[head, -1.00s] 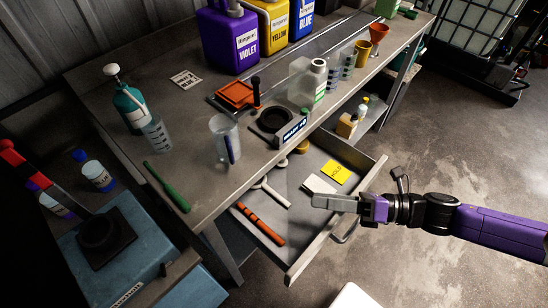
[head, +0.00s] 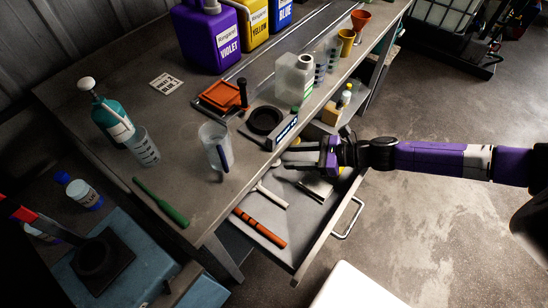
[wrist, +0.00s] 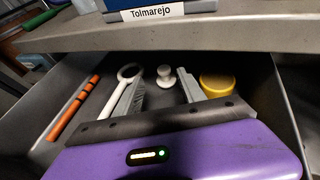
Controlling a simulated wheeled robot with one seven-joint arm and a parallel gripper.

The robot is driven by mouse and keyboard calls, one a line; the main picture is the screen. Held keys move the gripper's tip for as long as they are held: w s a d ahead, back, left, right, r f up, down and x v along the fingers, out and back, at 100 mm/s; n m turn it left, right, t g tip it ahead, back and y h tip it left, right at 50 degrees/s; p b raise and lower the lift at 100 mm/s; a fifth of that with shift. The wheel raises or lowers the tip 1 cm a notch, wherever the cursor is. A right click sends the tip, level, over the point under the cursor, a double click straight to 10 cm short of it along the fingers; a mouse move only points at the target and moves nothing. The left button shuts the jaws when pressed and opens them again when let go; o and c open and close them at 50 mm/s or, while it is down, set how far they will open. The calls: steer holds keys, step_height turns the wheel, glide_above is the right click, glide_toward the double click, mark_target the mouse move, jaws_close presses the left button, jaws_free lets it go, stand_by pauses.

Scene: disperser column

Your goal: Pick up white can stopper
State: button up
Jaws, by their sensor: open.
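The white can stopper (wrist: 165,76), a small knob with a rounded top and wider base, lies in the open drawer (wrist: 268,92). In the wrist view it shows beyond and between my two fingers, apart from both as far as I can tell. My gripper (wrist: 161,82) is open and empty, with one finger to each side of the stopper's line. In the head view my gripper (head: 288,160) reaches in over the drawer from the right, just below the table's front edge. I cannot clearly make out the stopper there.
A white long-handled tool (wrist: 112,88) lies left of the stopper, an orange-banded rod (wrist: 73,108) farther left. A round yellow lid (wrist: 218,85) sits close right of my right finger. The table edge (wrist: 160,38) overhangs the drawer's back. Bottles and a cup (head: 214,147) stand above.

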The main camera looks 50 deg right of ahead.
steer(key=x, duration=0.3)
steer(key=p+x, duration=0.1)
steer(key=x, duration=0.1)
steer(key=shift+w+d+f, duration=0.1)
steer(key=shift+d, duration=0.25)
steer(key=shift+c, duration=0.2)
jaws_close()
